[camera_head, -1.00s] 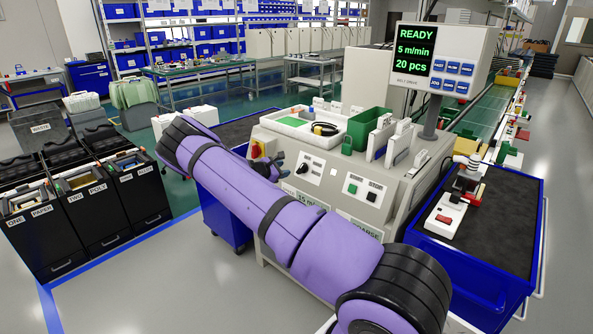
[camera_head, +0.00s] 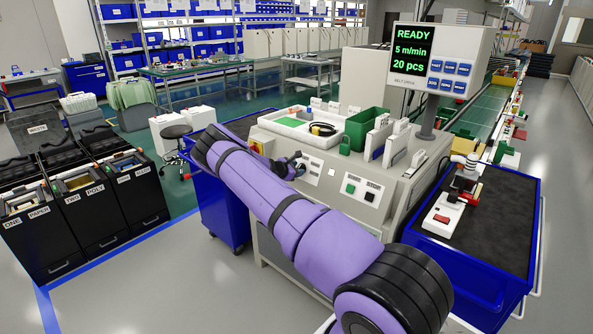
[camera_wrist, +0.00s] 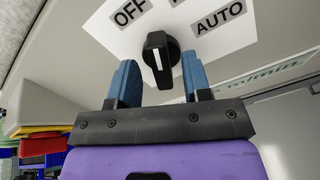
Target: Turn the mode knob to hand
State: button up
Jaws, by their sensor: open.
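The mode knob (camera_wrist: 160,52) is a black rotary knob with a white pointer line on a white label plate. In the wrist view the plate reads OFF (camera_wrist: 130,11) at upper left and AUTO (camera_wrist: 221,17) at upper right; a label between them is cut off by the frame's top. The white line points up and slightly left. My gripper (camera_wrist: 158,80) is open, its two blue fingers below and either side of the knob, apart from it. In the head view my gripper (camera_head: 297,165) is at the console's front panel and hides the knob.
A blue cart (camera_head: 226,215) stands left of the console.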

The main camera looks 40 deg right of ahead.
jog(key=shift+d, duration=0.1)
grip_shut()
jog(key=shift+s+f+m, duration=0.1)
jog(key=shift+m, duration=2)
grip_release()
jog(key=v, duration=1)
jog(key=shift+a, duration=0.4)
